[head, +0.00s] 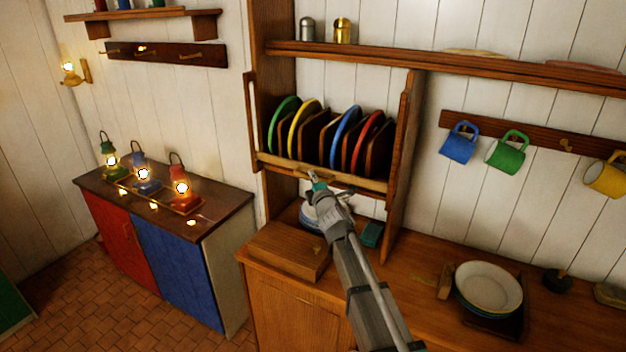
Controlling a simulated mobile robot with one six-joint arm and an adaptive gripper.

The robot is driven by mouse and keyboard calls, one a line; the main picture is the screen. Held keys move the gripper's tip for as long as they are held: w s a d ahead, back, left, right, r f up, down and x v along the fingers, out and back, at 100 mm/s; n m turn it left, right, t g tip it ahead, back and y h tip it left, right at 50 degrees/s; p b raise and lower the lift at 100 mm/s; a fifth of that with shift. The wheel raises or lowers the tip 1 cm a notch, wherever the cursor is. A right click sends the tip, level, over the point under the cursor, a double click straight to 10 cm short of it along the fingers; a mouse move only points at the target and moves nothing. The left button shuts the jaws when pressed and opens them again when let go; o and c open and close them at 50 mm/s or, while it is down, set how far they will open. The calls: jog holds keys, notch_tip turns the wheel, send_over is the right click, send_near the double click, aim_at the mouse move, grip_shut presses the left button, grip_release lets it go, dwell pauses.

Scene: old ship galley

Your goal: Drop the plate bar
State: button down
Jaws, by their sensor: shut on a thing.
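The plate bar (278,160) is a pale wooden bar across the front of the plate rack (408,120), low in front of the plates and running between the rack's side posts. Behind it, green (284,112), yellow (304,116), blue (345,125) and red (367,128) plates stand on edge between wooden dividers. My gripper (317,180) is at the middle of the bar and is shut on it. The fingertips are small here, and the exact grip is hard to make out.
Below the rack, a wooden box (286,250) and a partly hidden blue-and-white dish (309,217) stand on the counter (400,270). Stacked plates (489,285) are at right. Mugs hang from a rail (549,138). Lit lanterns (143,178) stand on a left cabinet.

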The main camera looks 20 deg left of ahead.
jog(key=shift+s+d+f, duration=0.1)
jog(key=shift+s+f, duration=0.05)
jog(key=shift+f, duration=0.05)
jog(key=c, duration=1.1)
grip_release()
jog(key=o, duration=0.5)
jog(key=shift+f, duration=0.1)
jog(key=shift+c, duration=0.2)
jog(key=shift+r, duration=0.3)
